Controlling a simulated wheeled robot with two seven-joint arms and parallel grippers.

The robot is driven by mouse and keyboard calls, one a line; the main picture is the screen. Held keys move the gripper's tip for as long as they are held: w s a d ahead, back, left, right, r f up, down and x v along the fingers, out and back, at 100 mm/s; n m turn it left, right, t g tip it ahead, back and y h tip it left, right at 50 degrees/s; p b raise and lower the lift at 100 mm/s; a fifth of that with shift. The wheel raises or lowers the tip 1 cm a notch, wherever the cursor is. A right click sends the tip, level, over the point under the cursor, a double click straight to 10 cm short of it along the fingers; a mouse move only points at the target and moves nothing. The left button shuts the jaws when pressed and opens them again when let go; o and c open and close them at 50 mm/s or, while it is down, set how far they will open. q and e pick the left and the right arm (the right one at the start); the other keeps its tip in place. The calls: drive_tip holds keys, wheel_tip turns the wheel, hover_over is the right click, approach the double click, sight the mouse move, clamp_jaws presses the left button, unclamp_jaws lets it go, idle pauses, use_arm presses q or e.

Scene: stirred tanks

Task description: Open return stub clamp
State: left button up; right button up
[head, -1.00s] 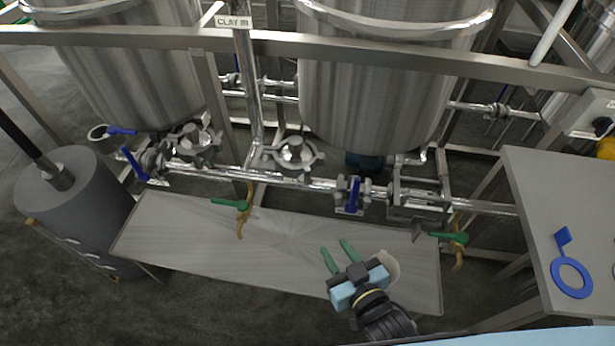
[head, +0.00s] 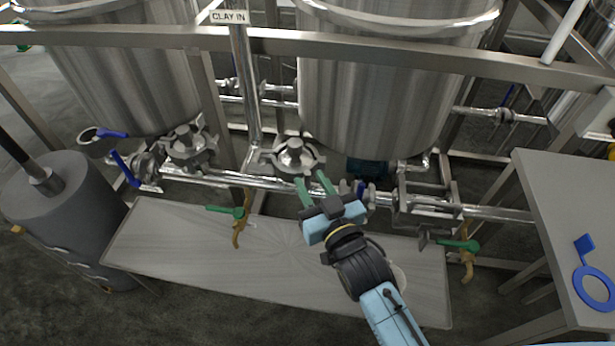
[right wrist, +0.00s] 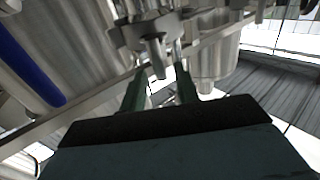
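My right gripper (head: 316,190) is in front of the pipe run below the middle tank, with its two green fingers apart and nothing between them. Just beyond the fingertips is a round clamped fitting (head: 293,155) with lugs on its rim. The right wrist view shows the open fingers (right wrist: 162,90) pointing at a round metal fitting (right wrist: 158,35) with a peg hanging down. A gap seems to be left between them. I cannot tell which fitting is the return stub clamp. A similar fitting (head: 186,145) sits further left. My left gripper is not clearly in view.
A blue-handled valve (head: 361,190) is close right of the gripper. A grey side table (head: 560,215) holds a blue ring (head: 597,288). A steel rail (head: 400,58) crosses above.

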sight(285, 166)
drive_tip(key=shift+x, duration=1.4)
drive_tip(key=shift+c, duration=0.3)
clamp_jaws()
